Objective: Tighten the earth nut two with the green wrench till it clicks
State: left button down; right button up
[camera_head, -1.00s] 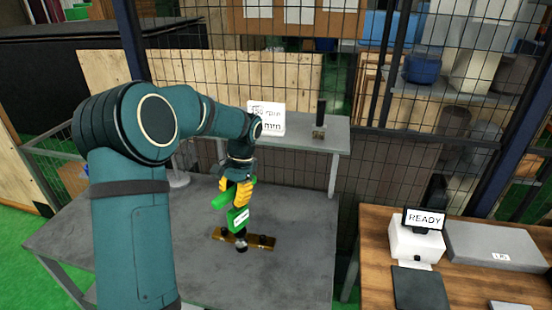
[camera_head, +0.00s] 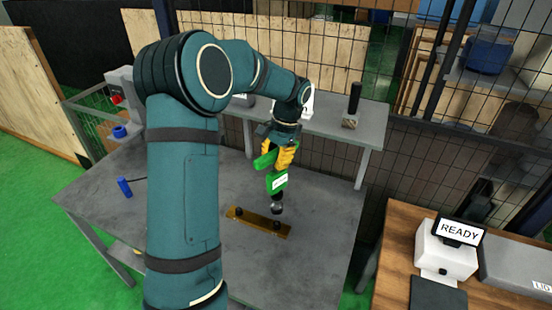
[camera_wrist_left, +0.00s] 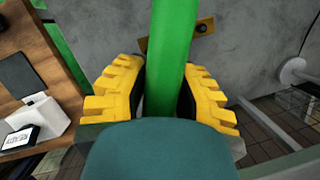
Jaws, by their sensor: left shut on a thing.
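My left gripper (camera_head: 278,156) has yellow fingers shut on the green wrench (camera_head: 278,183). The wrench hangs down, with a white label and a dark round head at its lower end. A brass bar (camera_head: 258,223) lies on the grey table and carries dark nuts near its ends. The wrench head shows just above the right-end nut (camera_head: 277,227), seemingly apart from it. I cannot tell which nut is two. In the left wrist view the green wrench (camera_wrist_left: 170,60) runs between the yellow fingers and hides part of the brass bar (camera_wrist_left: 206,25). My right gripper is out of view.
The grey table (camera_head: 320,215) is mostly clear around the bar. A small blue cylinder (camera_head: 124,187) stands at its left. A raised grey shelf (camera_head: 365,125) and wire fence lie behind. A display reading READY (camera_head: 459,231) stands on the wooden bench at right.

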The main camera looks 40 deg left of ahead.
aim_at(275, 184)
pick_arm(q)
jog(key=shift+f+b, duration=1.5)
jog(key=shift+f, duration=1.2)
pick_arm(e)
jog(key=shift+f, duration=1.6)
pick_arm(q)
jog(key=shift+f+b, duration=0.85)
jog(key=shift+f, duration=0.85)
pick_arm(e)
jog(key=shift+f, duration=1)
pick_arm(q)
jog(key=shift+f, duration=0.25)
